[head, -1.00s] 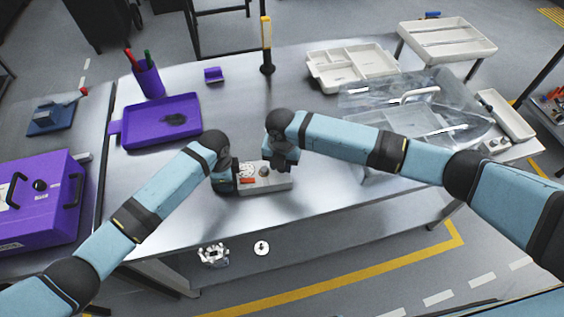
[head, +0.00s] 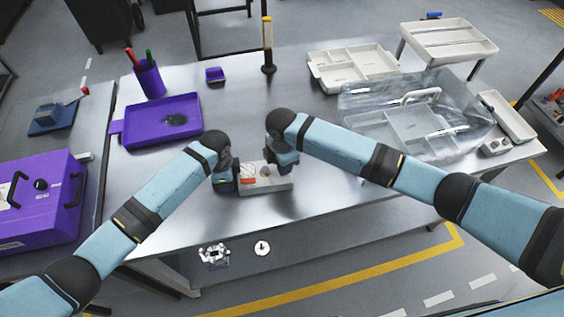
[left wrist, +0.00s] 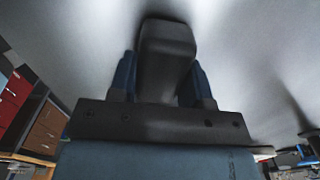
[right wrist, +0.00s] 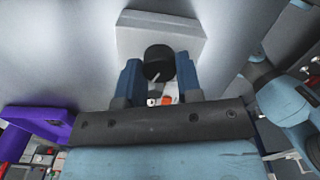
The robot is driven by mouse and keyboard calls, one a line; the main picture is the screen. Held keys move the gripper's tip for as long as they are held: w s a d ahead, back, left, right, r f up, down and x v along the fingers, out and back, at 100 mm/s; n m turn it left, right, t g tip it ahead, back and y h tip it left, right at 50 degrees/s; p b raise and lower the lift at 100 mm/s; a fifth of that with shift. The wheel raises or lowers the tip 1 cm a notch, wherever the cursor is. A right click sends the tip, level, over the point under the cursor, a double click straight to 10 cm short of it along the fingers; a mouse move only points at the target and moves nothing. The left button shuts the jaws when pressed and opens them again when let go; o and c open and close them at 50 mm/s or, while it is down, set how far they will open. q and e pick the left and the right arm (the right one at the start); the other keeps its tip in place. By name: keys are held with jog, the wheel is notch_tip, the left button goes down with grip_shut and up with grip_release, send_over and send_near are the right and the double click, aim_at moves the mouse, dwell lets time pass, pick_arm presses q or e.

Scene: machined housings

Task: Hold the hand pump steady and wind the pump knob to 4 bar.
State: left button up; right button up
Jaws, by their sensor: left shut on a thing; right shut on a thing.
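The hand pump is a pale grey block (head: 277,184) with a round white dial (head: 247,170) and a red patch, near the table's front edge. The dial's reading is too small to make out. My left gripper (head: 233,180) is at the pump's left end. In the left wrist view it is shut on a dark grip (left wrist: 166,45) between its fingers. My right gripper (head: 272,170) is over the pump from the right. In the right wrist view its fingers are shut on the black round pump knob (right wrist: 158,62), which carries a pale pointer line.
A purple tray (head: 188,105) with a dark item and a purple pen cup (head: 149,80) stand at the back left. White trays (head: 335,72) and a clear cover (head: 365,105) lie at the right. The table around the pump is clear.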

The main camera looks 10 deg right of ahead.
jog(key=shift+m, duration=0.6)
jog(key=o, duration=0.7)
jog(key=shift+c, duration=0.2)
jog(key=shift+r, duration=0.1)
notch_tip(320, 180, up, 12)
